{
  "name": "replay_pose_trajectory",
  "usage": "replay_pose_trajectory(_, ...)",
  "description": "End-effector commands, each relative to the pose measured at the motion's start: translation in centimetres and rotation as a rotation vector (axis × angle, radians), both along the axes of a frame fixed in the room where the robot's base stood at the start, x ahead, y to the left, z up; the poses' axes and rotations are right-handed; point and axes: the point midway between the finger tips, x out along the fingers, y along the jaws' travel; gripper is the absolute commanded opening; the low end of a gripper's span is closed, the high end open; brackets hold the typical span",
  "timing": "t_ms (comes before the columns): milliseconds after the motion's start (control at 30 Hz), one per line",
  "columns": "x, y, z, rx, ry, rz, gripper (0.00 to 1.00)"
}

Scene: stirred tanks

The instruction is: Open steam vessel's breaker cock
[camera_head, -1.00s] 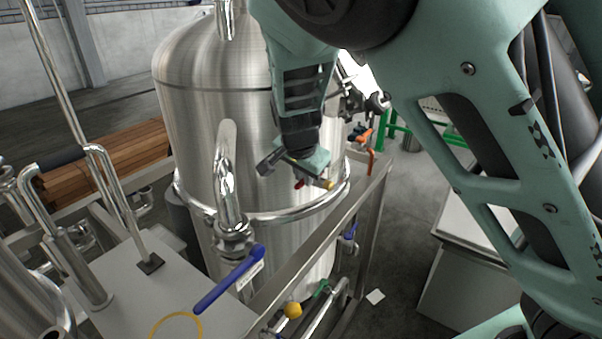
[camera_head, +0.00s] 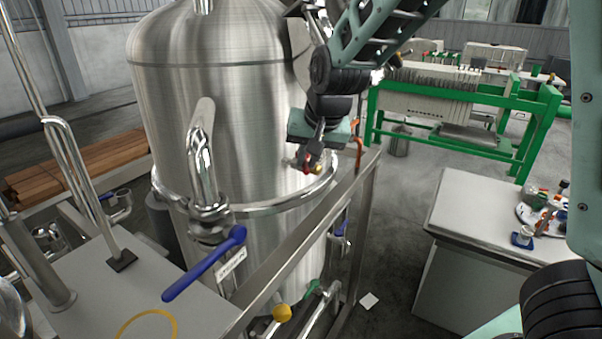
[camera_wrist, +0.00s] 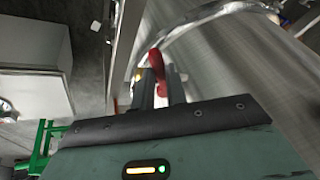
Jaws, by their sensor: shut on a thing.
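The large brushed-steel vessel (camera_head: 225,110) fills the middle of the head view. A small cock with a red handle (camera_head: 306,168) sits at its right side, just above the ring rail (camera_head: 265,205). My gripper (camera_head: 312,158) reaches down onto this handle from above and is shut on it. In the wrist view the red handle (camera_wrist: 157,64) stands up between the two dark fingers (camera_wrist: 159,88). A brass-coloured part (camera_head: 318,169) shows right beside the fingertips. The cock's body is mostly hidden by the gripper.
A steel frame rail (camera_head: 300,235) runs in front of the vessel. A blue lever (camera_head: 205,263), a yellow knob (camera_head: 282,313) and an orange handle (camera_head: 359,149) are nearby. A bench (camera_head: 470,215) stands at the right; the floor between is mostly clear.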

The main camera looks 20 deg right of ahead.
Motion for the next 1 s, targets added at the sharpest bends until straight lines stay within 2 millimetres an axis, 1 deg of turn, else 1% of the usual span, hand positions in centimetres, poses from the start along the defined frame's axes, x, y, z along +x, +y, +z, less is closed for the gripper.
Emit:
replay_pose_trajectory(33,0.08,-0.36,-0.58,0.003,-0.005,0.023,0.00)
replay_pose_trajectory(333,-0.06,-0.96,-0.23,0.000,-0.002,0.137,0.00)
replay_pose_trajectory(867,-0.11,-1.06,0.01,0.000,0.001,0.159,0.00)
replay_pose_trajectory(900,-0.11,-1.06,0.01,0.000,0.001,0.159,0.25)
replay_pose_trajectory(933,-0.11,-1.06,0.01,0.000,0.001,0.158,0.33)
replay_pose_trajectory(967,-0.11,-1.06,0.01,0.000,0.001,0.158,0.36)
replay_pose_trajectory(1000,-0.11,-1.05,0.00,0.000,0.001,0.158,0.36)
